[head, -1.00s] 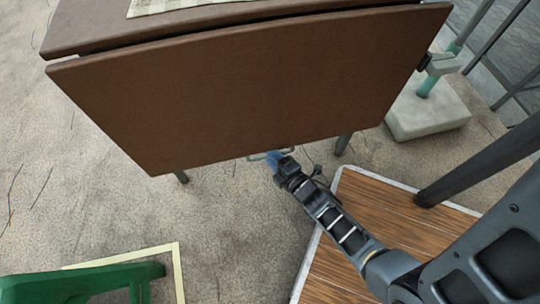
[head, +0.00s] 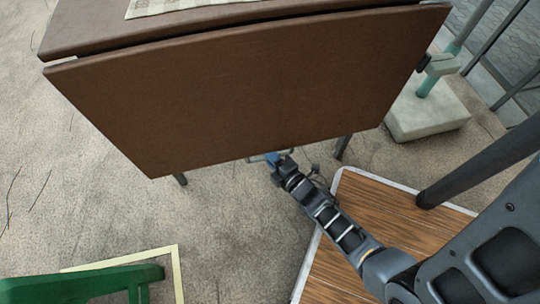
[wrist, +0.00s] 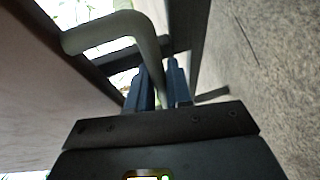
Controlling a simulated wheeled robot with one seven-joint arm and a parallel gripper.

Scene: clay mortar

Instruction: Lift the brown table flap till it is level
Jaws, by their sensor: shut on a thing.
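The brown table flap (head: 240,95) hangs steeply tilted from the near edge of the brown table (head: 95,25), with a dark gap along the hinge side. A pale handle (head: 254,158) shows at its lower edge, mostly hidden by my gripper. My gripper (head: 273,158) is at the middle of that lower edge. In the wrist view the bent handle (wrist: 100,33) runs down between the two blue-grey fingers (wrist: 160,80), which are shut on it. The flap's surface (wrist: 45,100) fills the left side there.
A patterned cloth (head: 165,6) lies on the table top. A green stool (head: 90,285) stands at the lower left. A wood-topped platform with a pale rim (head: 340,220) is under my arm. A pale block base with a post (head: 425,112) stands at the right. Sandy floor is open to the left.

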